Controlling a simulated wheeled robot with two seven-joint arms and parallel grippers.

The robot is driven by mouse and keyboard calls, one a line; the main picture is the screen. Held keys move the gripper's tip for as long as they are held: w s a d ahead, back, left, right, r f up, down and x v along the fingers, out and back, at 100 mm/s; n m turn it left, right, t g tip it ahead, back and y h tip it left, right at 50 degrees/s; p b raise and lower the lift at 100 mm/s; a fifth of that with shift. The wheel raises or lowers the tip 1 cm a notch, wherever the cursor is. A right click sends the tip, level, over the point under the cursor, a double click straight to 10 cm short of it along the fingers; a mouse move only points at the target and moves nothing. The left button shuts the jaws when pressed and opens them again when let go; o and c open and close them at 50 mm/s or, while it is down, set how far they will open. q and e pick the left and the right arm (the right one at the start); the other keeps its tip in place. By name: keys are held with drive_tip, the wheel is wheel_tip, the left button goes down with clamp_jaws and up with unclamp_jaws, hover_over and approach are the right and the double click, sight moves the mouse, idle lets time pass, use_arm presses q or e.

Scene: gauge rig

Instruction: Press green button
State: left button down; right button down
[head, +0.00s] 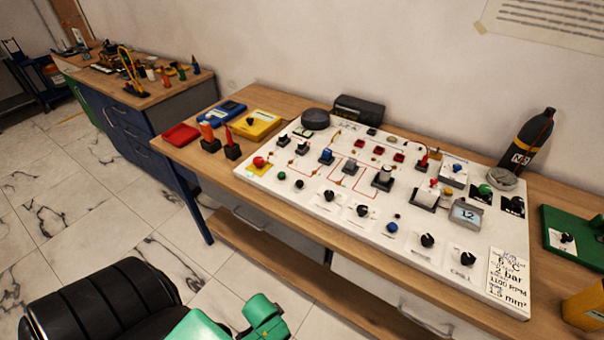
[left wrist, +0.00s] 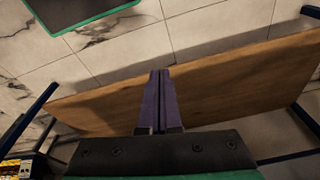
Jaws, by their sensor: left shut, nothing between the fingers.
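A small round green button (head: 282,175) sits near the left front corner of a white gauge panel (head: 310,212), just right of a red button (head: 259,162) on a yellow base. Another green knob (head: 485,190) is at the panel's right side. In the left wrist view my left gripper (left wrist: 160,73) is shut and empty, its two purple fingers together above a wooden shelf. In the head view my green and black arm parts show at the bottom, low in front of the table and apart from the panel; its fingers are not visible there. My right gripper is not in view.
The panel lies on a wooden table (head: 180,143) with a lower shelf (head: 262,258). Left of it stand a red box (head: 181,135), a yellow meter (head: 257,124) and a blue meter (head: 222,114). A black bottle (head: 532,140) stands behind right. The tiled floor at left is clear.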

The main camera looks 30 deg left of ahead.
use_arm(q)
drive_tip(key=w+a+r+n+t+p, duration=0.1)
drive_tip(key=w+r, duration=0.5)
drive_tip(key=r, duration=0.6)
drive_tip(key=w+a+r+n+t+p, duration=0.15)
drive_tip(key=w+r, duration=0.35)
drive_tip(key=r, duration=0.7)
drive_tip(key=w+a+r+n, duration=0.1)
drive_tip(key=w+a+r, duration=0.1)
drive_tip(key=w, duration=0.2)
drive_tip(key=w+a+r+n+t, duration=0.1)
drive_tip(key=w+a+r+n, duration=0.1)
drive_tip(key=w+r, duration=0.1)
drive_tip(key=w+a+r+n+t+y, duration=0.1)
drive_tip(key=w+a+r+n, duration=0.1)
drive_tip(key=w, duration=0.3)
drive_tip(key=shift+w+a+r+p, duration=0.1)
drive_tip(key=shift+a+r+p, duration=0.2)
drive_tip(key=shift+a+r, duration=0.1)
drive_tip(key=w+a+r+n+t+y, duration=0.1)
drive_tip(key=w+a+r+n+t, duration=0.1)
drive_tip(key=w+a+r+n, duration=0.4)
drive_tip(key=w+a+r, duration=0.2)
drive_tip(key=a, duration=0.2)
drive_tip(key=shift+a, duration=0.4)
drive_tip(key=shift+f+t, duration=0.1)
drive_tip(key=shift+t, duration=0.15)
